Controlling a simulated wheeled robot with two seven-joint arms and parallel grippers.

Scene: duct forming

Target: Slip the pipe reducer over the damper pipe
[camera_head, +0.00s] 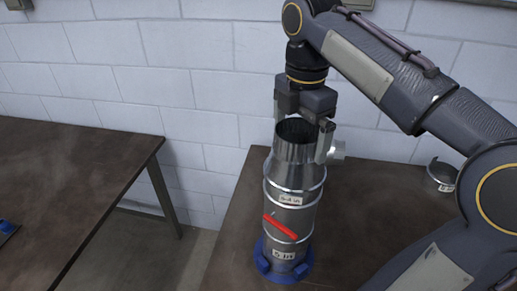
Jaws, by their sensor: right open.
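The pipe reducer (294,174) is a shiny metal piece with a narrower open top and a label on its lower part. It sits upright on top of the damper pipe (284,246), a metal cylinder with a red handle and a label. The two look lined up as one column. The damper pipe stands in a blue holder (285,273) on the right table. My right gripper (301,140) points down over the reducer's open top, with its fingers apart on either side of the rim. I cannot tell if the fingers touch it. My left gripper is not in view.
A small labelled metal ring (440,176) lies at the right on the table (367,211). Another dark table (75,180) stands at the left across a gap. A white block wall is behind.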

